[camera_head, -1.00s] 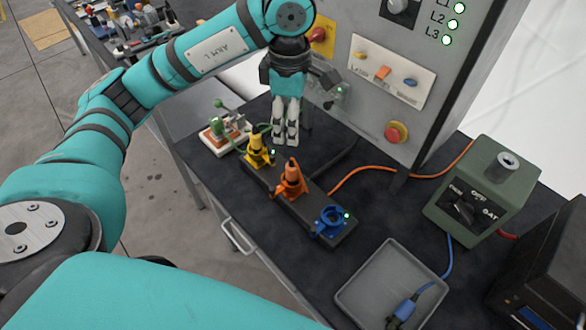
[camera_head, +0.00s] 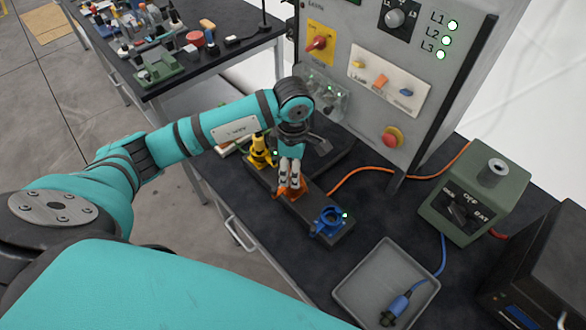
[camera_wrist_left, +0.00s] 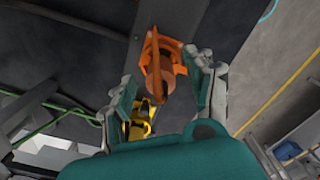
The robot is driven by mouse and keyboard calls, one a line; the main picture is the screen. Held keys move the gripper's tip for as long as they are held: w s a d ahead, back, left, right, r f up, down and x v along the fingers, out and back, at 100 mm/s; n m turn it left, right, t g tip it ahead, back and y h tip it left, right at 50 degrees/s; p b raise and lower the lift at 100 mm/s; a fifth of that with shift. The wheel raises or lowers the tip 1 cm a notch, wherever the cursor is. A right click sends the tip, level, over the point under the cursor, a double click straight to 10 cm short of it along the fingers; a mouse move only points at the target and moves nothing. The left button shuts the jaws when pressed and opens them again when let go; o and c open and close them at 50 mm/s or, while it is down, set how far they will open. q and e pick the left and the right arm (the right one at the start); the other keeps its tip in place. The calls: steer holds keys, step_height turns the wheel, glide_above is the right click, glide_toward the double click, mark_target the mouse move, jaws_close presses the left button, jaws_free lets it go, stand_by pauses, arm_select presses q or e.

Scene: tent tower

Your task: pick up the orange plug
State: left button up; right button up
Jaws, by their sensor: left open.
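The orange plug (camera_wrist_left: 162,78) stands in its orange socket on a dark strip. In the left wrist view it lies between the two fingers of my left gripper (camera_wrist_left: 165,90), which are apart. In the head view my left gripper (camera_head: 289,183) is over the plug and hides most of it; the orange base (camera_head: 293,195) shows below the fingertips. I cannot tell whether a finger touches the plug. My right gripper is not in view.
A yellow plug (camera_head: 258,152) and a blue socket (camera_head: 329,220) sit on either side on the same strip. A grey tray (camera_head: 372,262) holds a blue plug (camera_head: 395,308). The control panel (camera_head: 350,115) stands behind, and a green box (camera_head: 475,195) is at right.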

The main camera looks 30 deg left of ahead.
arm_select(q)
steer(key=shift+f, duration=0.65)
jaws_close()
